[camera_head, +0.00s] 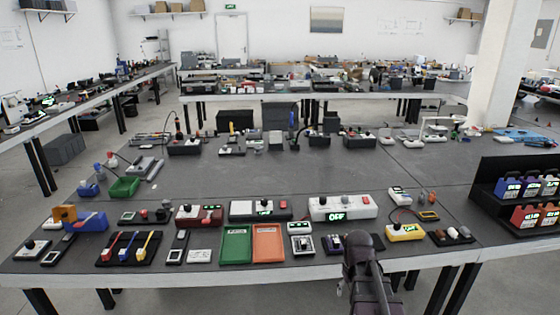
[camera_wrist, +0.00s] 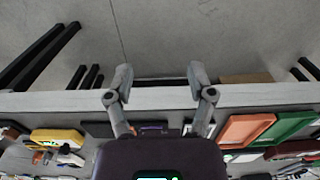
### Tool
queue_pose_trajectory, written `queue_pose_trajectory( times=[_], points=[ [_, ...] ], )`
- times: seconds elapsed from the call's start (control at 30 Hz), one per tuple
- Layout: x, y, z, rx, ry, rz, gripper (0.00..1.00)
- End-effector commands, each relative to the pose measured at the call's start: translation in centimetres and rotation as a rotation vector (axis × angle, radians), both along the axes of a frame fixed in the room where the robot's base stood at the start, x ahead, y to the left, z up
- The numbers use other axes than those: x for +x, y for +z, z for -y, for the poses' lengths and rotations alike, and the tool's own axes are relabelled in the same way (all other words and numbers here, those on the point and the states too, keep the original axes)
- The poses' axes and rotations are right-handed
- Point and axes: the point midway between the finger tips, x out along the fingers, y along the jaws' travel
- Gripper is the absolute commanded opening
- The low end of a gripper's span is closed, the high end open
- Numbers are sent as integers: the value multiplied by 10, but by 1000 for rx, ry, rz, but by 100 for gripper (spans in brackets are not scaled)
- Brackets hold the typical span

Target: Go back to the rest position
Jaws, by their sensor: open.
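My gripper (camera_wrist: 160,78) shows in the wrist view with its two fingers spread well apart. It is open, and nothing is between the fingers. In the head view my dark arm (camera_head: 369,272) stands at the lower right of centre, in front of the table's near edge. The fingers cannot be made out clearly in that view.
The near table (camera_head: 300,180) carries a row of devices along its front. A green tray (camera_head: 236,245) and an orange tray (camera_head: 268,244) lie left of my arm. A yellow meter (camera_head: 405,232) lies to its right. A dark rack (camera_head: 515,168) stands far right. The table's middle is mostly clear.

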Motion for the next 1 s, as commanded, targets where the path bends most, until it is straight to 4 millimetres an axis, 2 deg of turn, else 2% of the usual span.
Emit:
queue_pose_trajectory(
  times=[0.03, 0.2, 0.4, 0.57, 0.8, 0.83, 0.9, 0.93, 1.0],
  points=[
    [-8, 8, -13, 0, 5, 0, 70],
    [-25, 20, -51, 0, 5, 0, 70],
    [-42, 30, -84, 0, 3, 0, 70],
    [-47, 32, -93, 0, 1, 0, 70],
    [-46, 31, -93, 0, 0, 0, 70],
    [-46, 31, -93, 0, 0, 0, 73],
    [-46, 31, -93, 0, 0, 0, 94],
    [-46, 31, -93, 0, 0, 0, 100],
    [-46, 31, -93, 0, 0, 0, 100]
  ],
)
